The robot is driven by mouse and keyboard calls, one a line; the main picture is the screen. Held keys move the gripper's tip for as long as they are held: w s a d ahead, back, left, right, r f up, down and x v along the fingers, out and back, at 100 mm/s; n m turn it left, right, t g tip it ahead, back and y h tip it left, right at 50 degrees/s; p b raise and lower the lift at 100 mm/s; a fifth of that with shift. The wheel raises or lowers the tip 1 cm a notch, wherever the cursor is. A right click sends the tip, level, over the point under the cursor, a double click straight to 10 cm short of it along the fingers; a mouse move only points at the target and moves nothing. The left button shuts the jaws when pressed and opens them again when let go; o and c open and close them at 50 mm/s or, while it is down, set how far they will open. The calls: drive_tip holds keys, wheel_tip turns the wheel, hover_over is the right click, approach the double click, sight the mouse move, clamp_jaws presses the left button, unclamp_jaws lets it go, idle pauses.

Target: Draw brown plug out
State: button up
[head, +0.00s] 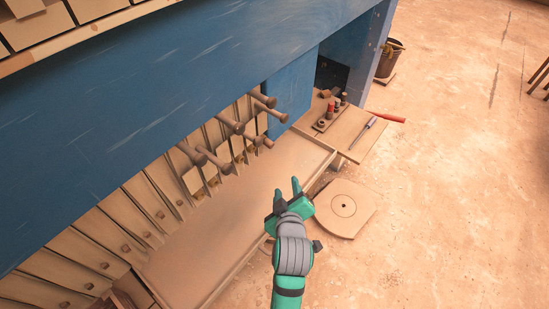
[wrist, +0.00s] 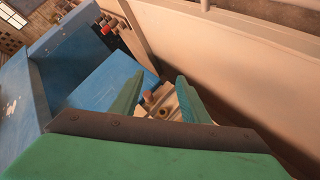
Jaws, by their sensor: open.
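Several brown round-headed plugs stick out from the row of pale filter plates under the blue beam, among them one at the right (head: 264,99) and one further left (head: 231,124). I cannot tell which one the task means. My gripper (head: 287,188) is open and empty, in front of and below these plugs in the head view. In the wrist view, a small brown plug end (wrist: 148,97) on a pale part shows between the open fingers (wrist: 161,76), further off and not touched.
A blue beam (head: 150,85) overhangs the plates. A pale tray (head: 225,235) lies below them. A side shelf (head: 345,130) holds small pegs, a screwdriver and a red-handled tool. A round-holed plate (head: 360,210) lies by the floor, and a bucket (head: 388,62) stands behind.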

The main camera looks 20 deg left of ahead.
sight(270, 146)
drive_tip(key=w+a+r+n+g+y, duration=0.1)
drive_tip(key=w+a+r+n, duration=0.35)
drive_tip(key=r, duration=0.35)
drive_tip(key=shift+m, duration=0.25)
drive_tip(key=x, duration=1)
drive_tip(key=shift+s+a+f, duration=0.1)
drive_tip(key=shift+a+f, duration=0.1)
drive_tip(key=shift+a, duration=0.3)
clamp_jaws()
